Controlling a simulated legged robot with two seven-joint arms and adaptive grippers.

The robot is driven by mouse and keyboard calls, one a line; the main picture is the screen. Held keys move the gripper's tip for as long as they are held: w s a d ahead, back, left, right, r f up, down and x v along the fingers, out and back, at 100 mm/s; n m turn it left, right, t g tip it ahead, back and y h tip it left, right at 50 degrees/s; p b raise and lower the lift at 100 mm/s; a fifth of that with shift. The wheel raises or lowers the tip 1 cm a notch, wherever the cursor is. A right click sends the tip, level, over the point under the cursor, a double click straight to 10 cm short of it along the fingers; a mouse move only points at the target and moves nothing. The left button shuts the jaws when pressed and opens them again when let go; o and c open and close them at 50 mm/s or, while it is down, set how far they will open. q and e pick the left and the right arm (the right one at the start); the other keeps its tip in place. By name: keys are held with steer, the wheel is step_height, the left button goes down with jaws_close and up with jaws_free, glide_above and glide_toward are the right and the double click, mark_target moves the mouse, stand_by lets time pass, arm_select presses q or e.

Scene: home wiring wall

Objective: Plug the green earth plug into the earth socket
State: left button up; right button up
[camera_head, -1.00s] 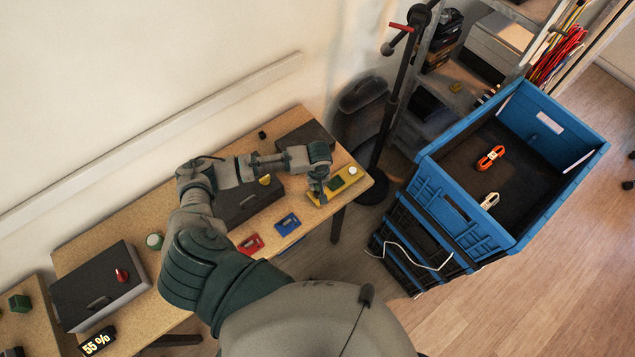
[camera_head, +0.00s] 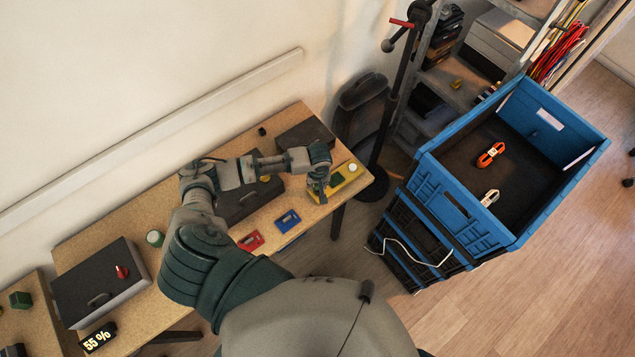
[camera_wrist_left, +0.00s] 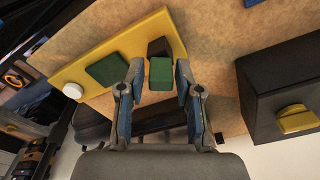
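My left gripper (camera_head: 319,190) is over the left end of the yellow board (camera_head: 350,184) on the workbench. In the left wrist view its two fingers (camera_wrist_left: 160,72) stand apart, on either side of a green block (camera_wrist_left: 161,74) that looks like the earth plug. Narrow gaps show between block and fingertips, so the gripper looks open around it. A dark block (camera_wrist_left: 160,46) sits just beyond it on the yellow board (camera_wrist_left: 85,52). A second green piece (camera_wrist_left: 107,70) lies on that board, beside a white knob (camera_wrist_left: 72,90). Which piece is the earth socket I cannot tell. My right gripper is out of view.
A red piece (camera_head: 250,241) and a blue piece (camera_head: 288,222) lie near the bench's front edge. A dark box with a yellow knob (camera_wrist_left: 296,118) stands close to the gripper. A blue crate (camera_head: 470,232) stands right of the bench. Bare bench (camera_head: 140,215) shows at left.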

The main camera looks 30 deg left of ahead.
mark_target(318, 185)
arm_select(q)
steer(key=shift+o, duration=0.4)
step_height(318, 185, up, 12)
steer(key=shift+s+d, duration=0.3)
steer(key=shift+s, duration=0.1)
steer(key=shift+f, duration=0.15)
